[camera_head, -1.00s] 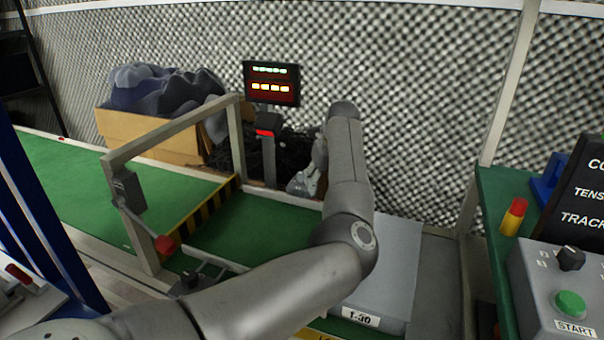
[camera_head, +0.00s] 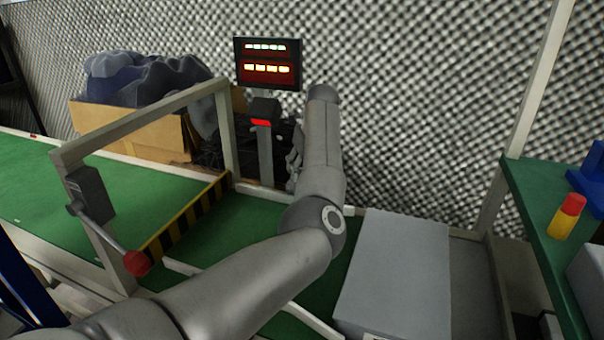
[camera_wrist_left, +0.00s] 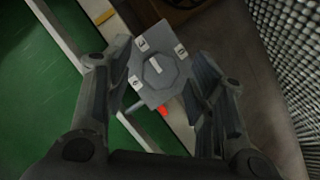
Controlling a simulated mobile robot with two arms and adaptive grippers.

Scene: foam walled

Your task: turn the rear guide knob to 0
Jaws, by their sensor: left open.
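In the left wrist view, a dark grey knob (camera_wrist_left: 153,71) with a white pointer mark sits on a grey plate (camera_wrist_left: 146,96). In the head view, my left gripper (camera_head: 294,160) is mostly hidden behind my arm, just right of a post with a small dark box (camera_head: 264,107). My right gripper is out of view.
A lit display (camera_head: 268,64) stands above the post. A grey frame (camera_head: 135,122) with a red-ended lever (camera_head: 136,263) spans the green belt (camera_head: 130,187). A cardboard box (camera_head: 130,128) of dark cloth stands behind. A grey block (camera_head: 395,275) lies at right.

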